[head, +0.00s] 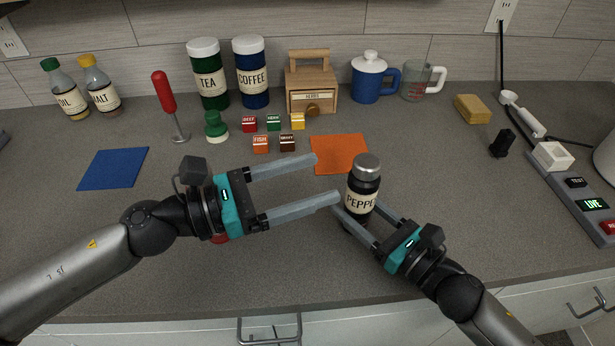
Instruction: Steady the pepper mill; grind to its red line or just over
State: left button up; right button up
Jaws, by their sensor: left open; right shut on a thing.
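The pepper mill (362,187) is a dark cylinder with a silver cap and a cream label lettered PEPPE; it stands roughly upright near the middle of the counter. My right gripper (357,208) is shut on its lower body, one finger on each side. My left gripper (327,178) is open and empty, its fingers pointing right, with the tips just left of the mill. I cannot make out a red line on the mill; its lower part is partly hidden by the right gripper.
An orange mat (339,153) lies behind the mill, and a blue mat (113,168) at the left. Small labelled boxes (273,123), canisters (208,75), a wooden box (311,85) and a blue mug (369,80) stand behind. A switch panel (588,203) is at right. The front counter is mostly clear.

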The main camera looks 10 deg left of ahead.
pick_arm(q)
jog(key=s+d+r+n+h, duration=0.2)
jog(key=s+d+r+n, duration=0.1)
jog(key=n, duration=0.5)
jog(key=w+a+r+n+g+h, duration=0.2)
jog(key=w+r+n+g, duration=0.2)
jog(key=w+r+n, duration=0.35)
jog(key=w+d+f+n+g+y, duration=0.1)
jog(key=w+n+g, duration=0.1)
jog(key=w+n, duration=0.3)
jog(key=w+f+n+g+y, duration=0.1)
jog(key=w+f+n+g, duration=0.15)
jog(key=w, duration=0.45)
jog(key=n+g, duration=0.3)
jog(key=g, duration=0.4)
send_near(367, 167)
jog(key=w+d+f, duration=0.1)
jog(key=x, duration=1.2)
jog(key=shift+f, duration=0.1)
